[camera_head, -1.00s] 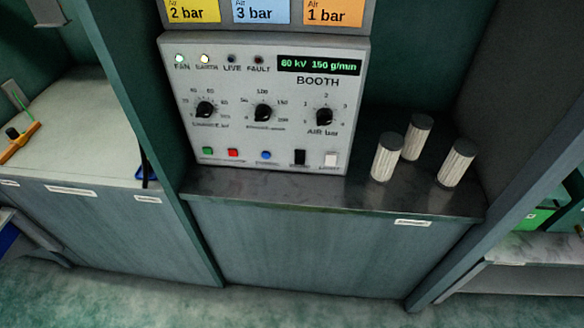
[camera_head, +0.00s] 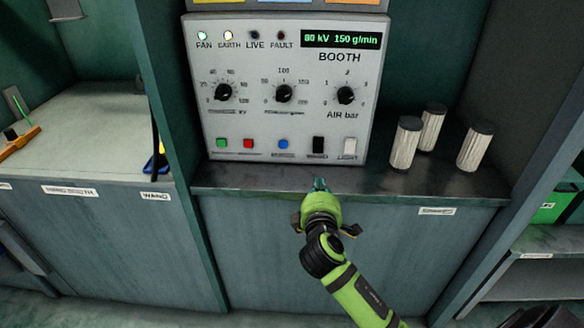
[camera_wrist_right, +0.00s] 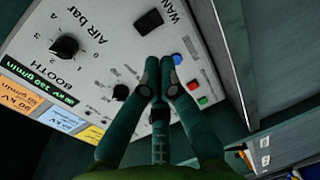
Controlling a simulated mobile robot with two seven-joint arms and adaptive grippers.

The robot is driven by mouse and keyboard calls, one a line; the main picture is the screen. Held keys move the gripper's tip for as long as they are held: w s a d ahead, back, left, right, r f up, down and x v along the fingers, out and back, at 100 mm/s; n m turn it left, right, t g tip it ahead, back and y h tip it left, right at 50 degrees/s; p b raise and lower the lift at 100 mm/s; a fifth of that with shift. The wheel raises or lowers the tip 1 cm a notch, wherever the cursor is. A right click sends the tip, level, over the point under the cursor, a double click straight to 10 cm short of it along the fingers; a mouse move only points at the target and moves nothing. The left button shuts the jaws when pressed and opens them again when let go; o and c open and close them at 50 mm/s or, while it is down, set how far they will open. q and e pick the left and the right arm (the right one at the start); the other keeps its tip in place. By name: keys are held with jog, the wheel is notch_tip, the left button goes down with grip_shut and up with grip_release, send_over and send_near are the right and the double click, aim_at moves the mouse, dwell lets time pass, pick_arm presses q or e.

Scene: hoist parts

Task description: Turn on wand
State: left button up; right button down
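The black WAND rocker switch (camera_head: 318,146) is low on the front of the white booth control panel (camera_head: 225,50). It also shows in the right wrist view (camera_wrist_right: 148,22), near the top. My right gripper (camera_head: 320,184) is in front of the counter edge, below the switch in the head view and apart from it. In the wrist view its fingers (camera_wrist_right: 159,72) are drawn together at the tips with nothing between them. Which way the switch is tipped is too small to tell. My left gripper is out of view.
A white LIGHT switch (camera_head: 349,149) sits right of the WAND switch, and blue (camera_head: 283,144), red (camera_head: 247,143) and green (camera_head: 221,143) buttons sit left. Several pleated filters, one of them here (camera_head: 405,143), stand on the counter (camera_head: 270,181) at right.

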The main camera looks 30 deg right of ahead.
jog(key=r, duration=0.1)
send_near(318, 149)
jog(key=x, duration=0.7)
dwell(0.5)
